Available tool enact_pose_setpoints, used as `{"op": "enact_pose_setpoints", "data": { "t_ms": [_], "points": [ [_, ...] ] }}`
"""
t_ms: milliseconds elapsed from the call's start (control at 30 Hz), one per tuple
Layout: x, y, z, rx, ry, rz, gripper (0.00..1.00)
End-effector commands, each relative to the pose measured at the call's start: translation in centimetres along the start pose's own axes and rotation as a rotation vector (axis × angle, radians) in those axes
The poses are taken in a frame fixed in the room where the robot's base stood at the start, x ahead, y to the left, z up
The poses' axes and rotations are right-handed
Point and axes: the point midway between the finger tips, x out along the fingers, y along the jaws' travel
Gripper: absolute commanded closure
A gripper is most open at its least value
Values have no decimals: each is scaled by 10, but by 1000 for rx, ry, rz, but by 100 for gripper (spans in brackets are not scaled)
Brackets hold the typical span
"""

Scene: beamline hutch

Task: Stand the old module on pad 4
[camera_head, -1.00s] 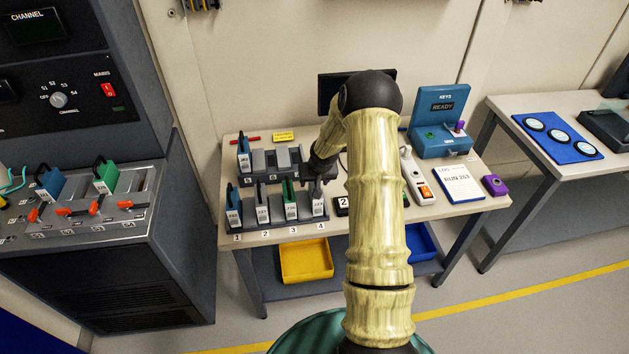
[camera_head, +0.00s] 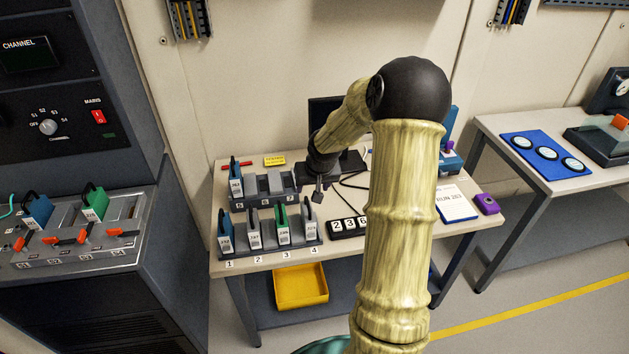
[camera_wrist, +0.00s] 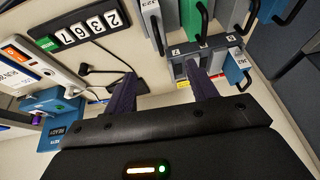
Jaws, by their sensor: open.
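A grey module (camera_head: 309,227) with a dark handle stands upright at the place marked 4, the right end of the front rack (camera_head: 270,253). It also shows at the top of the wrist view (camera_wrist: 152,22). No mark that I can read tells which module is the old one. My gripper (camera_head: 318,196) is behind and above that module, apart from it. In the wrist view, my gripper's two dark fingers (camera_wrist: 161,74) are spread with nothing between them. The right finger overlaps the rear rack in that view.
The front rack also holds a blue module (camera_head: 226,232) at 1, a grey one (camera_head: 254,230) at 2 and a green one (camera_head: 283,224) at 3. A blue module (camera_head: 236,181) stands at the rear rack's left. A number display (camera_head: 347,226) and cables lie to the right.

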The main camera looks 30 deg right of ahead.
Motion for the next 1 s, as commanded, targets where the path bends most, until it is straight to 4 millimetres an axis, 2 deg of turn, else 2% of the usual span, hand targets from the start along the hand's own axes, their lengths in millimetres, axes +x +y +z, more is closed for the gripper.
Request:
{"op": "enact_pose_setpoints", "data": {
  "t_ms": [100, 233, 1000],
  "points": [
    [-20, 0, -1, 1, 2, 0, 43],
    [-29, 0, 0, 1, -1, 0, 43],
    [-30, 0, 0, 0, 0, 0, 43]
  ]
}}
